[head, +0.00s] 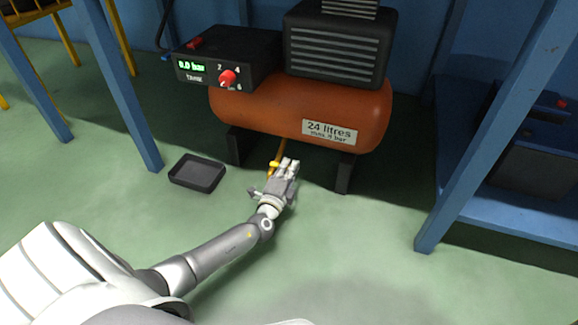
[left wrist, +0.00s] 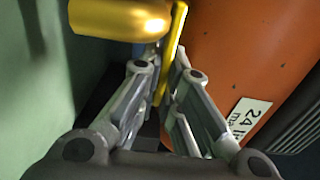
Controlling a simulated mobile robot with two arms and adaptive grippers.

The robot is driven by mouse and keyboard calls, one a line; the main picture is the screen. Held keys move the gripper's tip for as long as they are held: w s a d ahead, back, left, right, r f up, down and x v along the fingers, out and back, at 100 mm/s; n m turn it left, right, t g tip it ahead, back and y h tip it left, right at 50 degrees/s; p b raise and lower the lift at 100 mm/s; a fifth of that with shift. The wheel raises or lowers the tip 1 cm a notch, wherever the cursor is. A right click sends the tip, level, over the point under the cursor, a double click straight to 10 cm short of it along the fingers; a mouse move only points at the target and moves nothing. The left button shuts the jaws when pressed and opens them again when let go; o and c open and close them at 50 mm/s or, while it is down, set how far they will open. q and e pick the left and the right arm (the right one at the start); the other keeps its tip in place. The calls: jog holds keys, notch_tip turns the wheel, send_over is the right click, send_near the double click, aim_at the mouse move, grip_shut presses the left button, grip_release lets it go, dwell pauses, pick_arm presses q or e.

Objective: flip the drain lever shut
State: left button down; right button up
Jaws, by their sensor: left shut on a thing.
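The orange air tank (head: 300,112) stands on dark feet and bears a "24 litres" label. My left gripper (head: 287,166) is under the tank, just right of the valve. In the left wrist view, the left gripper (left wrist: 165,62) is shut on the flat yellow lever (left wrist: 176,37), which runs between its fingers. The round brass valve body (left wrist: 120,17) is beside it at the top. The fingers partly hide the lever. My right gripper is out of view.
A dark shallow tray (head: 197,184) lies on the green floor left of the valve. A control box (head: 225,60) reading 0.0 bar with a red knob (head: 227,78) is above. Blue posts (head: 500,120) and a low shelf stand right. The floor in front is clear.

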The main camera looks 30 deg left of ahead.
pick_arm(q)
jog(key=c, duration=1.6)
grip_release()
jog(key=shift+s, duration=0.1)
jog(key=v, duration=1.2)
jog(key=shift+f, duration=0.1)
